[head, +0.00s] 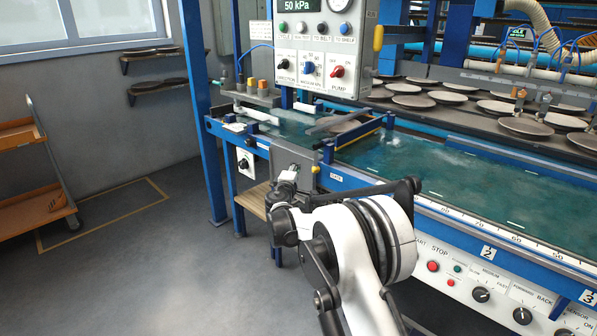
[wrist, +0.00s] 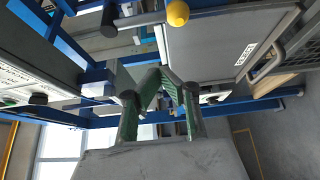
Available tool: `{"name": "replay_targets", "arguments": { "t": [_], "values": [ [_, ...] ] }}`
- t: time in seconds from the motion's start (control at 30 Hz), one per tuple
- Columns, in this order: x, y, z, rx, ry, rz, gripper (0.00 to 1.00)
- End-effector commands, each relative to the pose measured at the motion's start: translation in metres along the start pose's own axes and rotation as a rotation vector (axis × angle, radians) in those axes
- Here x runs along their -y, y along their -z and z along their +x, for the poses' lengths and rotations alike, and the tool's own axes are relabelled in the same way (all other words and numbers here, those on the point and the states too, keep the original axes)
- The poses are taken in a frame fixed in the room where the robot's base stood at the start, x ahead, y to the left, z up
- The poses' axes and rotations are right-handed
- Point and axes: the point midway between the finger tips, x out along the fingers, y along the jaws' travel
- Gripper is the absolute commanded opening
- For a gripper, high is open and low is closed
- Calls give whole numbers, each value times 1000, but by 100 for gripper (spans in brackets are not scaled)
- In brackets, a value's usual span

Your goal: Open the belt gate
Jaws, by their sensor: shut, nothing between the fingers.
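A blue rail marked GATE (head: 337,177) runs along the belt's front edge in the head view. A small yellow knob (head: 315,169) sits beside it, next to a grey panel (head: 292,157). In the wrist view a yellow ball knob (wrist: 178,13) on a dark bar lies above the fingertips, near a grey panel with a small label (wrist: 244,54). My gripper (head: 288,186) is in front of the grey panel, partly hidden by my arm. In the wrist view my gripper (wrist: 161,76) has its green-padded fingers together and empty, apart from the knob. Whether the gate is open is unclear.
A blue frame (head: 362,143) spans the water-covered belt (head: 430,168), with a round plate (head: 345,123) near it. A control box (head: 322,50) hangs above. A button panel (head: 475,285) runs along the front right. The floor at left is clear up to an orange trolley (head: 40,165).

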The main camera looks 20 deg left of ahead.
Motion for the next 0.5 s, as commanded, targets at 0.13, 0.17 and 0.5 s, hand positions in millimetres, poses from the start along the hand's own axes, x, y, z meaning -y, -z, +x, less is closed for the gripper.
{"name": "replay_targets", "arguments": {
  "t": [0.13,0.17,0.5],
  "values": [
    [2,-1,28,1,0,0,0],
    [2,-1,33,1,0,0,0],
    [2,-1,72,0,0,0,0]
  ]
}}
